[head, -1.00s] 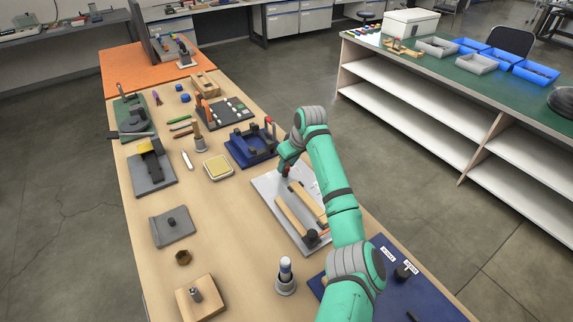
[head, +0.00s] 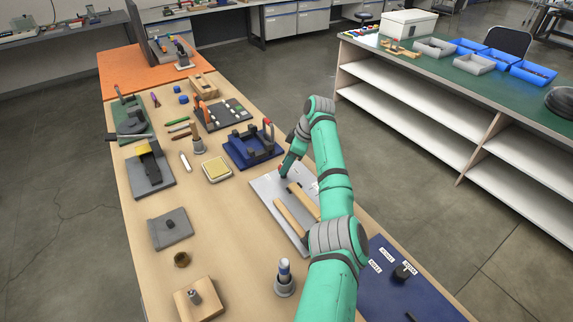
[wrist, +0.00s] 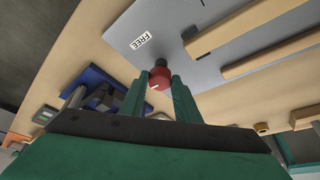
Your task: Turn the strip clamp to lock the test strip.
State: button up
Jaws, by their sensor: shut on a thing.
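A grey plate (head: 268,186) lies on the bench under my arm, with two pale wooden bars (head: 290,217) on it. In the wrist view the plate (wrist: 165,25) has a white label reading FREE (wrist: 140,41). My gripper (wrist: 158,82) is shut on a red knob (wrist: 159,78), seemingly the strip clamp's handle, near the plate's edge. In the head view my gripper (head: 284,172) is over the plate's far part. A dark piece (wrist: 188,48) is at the end of one bar, close to the knob. My arm hides the plate's near right part; I cannot make out the test strip.
A blue fixture (head: 252,150) stands just beyond the plate. A blue board (head: 385,285) with labels and a dark knob lies at the near right. A small bottle-like post (head: 284,278) stands at the near left of the plate.

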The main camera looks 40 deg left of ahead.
jog(key=shift+a+r, duration=0.1)
jog(key=shift+a, duration=0.05)
jog(key=o, duration=1)
jog(key=shift+o, duration=0.2)
jog(key=v, duration=1)
jog(key=shift+d+r, duration=0.2)
jog(key=shift+r, duration=0.15)
